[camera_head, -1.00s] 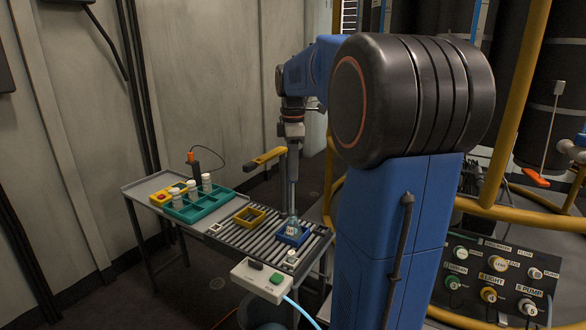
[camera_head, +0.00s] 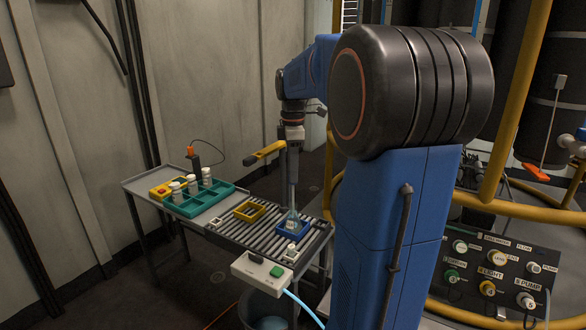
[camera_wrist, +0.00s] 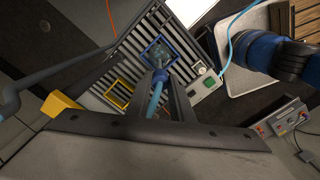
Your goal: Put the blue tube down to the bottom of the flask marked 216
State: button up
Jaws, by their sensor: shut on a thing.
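My gripper (camera_wrist: 160,103) is shut on the blue tube (camera_wrist: 155,98), which runs down between its fingers in the wrist view. In the head view my gripper (camera_head: 293,172) points down above a clear flask (camera_head: 291,222). The flask stands in a blue holder (camera_head: 281,228) on the roller table. The tube's lower part lines up with the flask's neck. I cannot tell how deep its end is inside. In the wrist view the flask (camera_wrist: 160,55) sits within the blue frame beyond the fingertips. Its marking is too small to read.
An empty yellow frame (camera_head: 249,212) lies left of the flask on the rollers. A teal rack (camera_head: 178,207) with white bottles stands farther left. A white box with a green button (camera_head: 276,271) is at the table's front edge. A yellow handle (camera_head: 266,153) is close to my gripper's left.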

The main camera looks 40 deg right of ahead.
aim_at(293, 187)
jog(key=shift+f, duration=3)
jog(key=o, duration=1.6)
jog(key=shift+r, duration=3.05)
